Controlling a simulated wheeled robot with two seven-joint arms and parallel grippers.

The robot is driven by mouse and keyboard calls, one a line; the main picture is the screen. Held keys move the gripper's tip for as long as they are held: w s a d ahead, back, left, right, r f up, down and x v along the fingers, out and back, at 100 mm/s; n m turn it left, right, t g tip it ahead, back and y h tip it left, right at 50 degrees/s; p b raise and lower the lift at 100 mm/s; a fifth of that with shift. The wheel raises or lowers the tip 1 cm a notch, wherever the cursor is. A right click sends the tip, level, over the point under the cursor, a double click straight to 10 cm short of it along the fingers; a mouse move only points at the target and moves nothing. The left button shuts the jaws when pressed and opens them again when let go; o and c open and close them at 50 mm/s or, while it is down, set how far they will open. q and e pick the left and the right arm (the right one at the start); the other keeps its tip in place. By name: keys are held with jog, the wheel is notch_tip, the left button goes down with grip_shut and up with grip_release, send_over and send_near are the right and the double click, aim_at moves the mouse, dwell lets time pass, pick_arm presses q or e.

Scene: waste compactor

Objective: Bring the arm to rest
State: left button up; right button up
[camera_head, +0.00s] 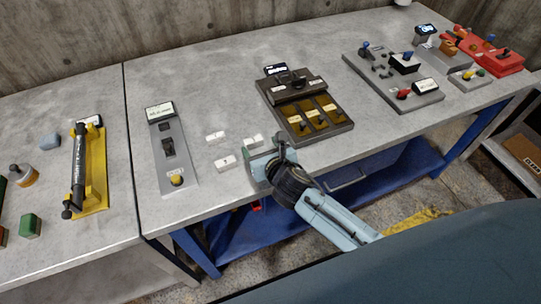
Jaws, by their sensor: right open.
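My right arm (325,211) comes in from the lower right, light blue with a black wrist. Its gripper (256,150) is open, at the front edge of the grey table (220,80). Small white labelled blocks lie on the table just left of the gripper, one block (225,163) close beside it and another block (215,137) farther back. A white piece (253,140) shows right by the fingertips; whether they touch it I cannot tell. My left gripper is not in view.
A grey panel (176,160) with a yellow knob stands left of the gripper. A dark box with brown slots (318,112) stands right. Farther right are a control board (383,76) and a red unit (497,57). A yellow lever fixture (96,170) stands at left.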

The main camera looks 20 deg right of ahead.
jog(key=v, duration=0.7)
jog(key=shift+p, duration=0.4)
jog(key=shift+d+m, duration=0.1)
jog(key=shift+m, duration=0.2)
jog(key=s+d+m+g, duration=0.3)
jog(key=s+m+g, duration=0.2)
jog(key=s+m, duration=0.9)
jog(key=s+d+m+g, duration=0.3)
jog(key=s+m+g, duration=0.3)
jog(key=m, duration=1.4)
jog(key=s+f+b, duration=0.3)
jog(key=f, duration=2.5)
jog(key=s+d+f+g+b, duration=0.1)
jog(key=s+d+f+b, duration=0.1)
jog(key=s+f, duration=1.4)
jog(key=shift+s+d+f+n+g, duration=0.2)
jog(key=shift+d+n+g, duration=0.1)
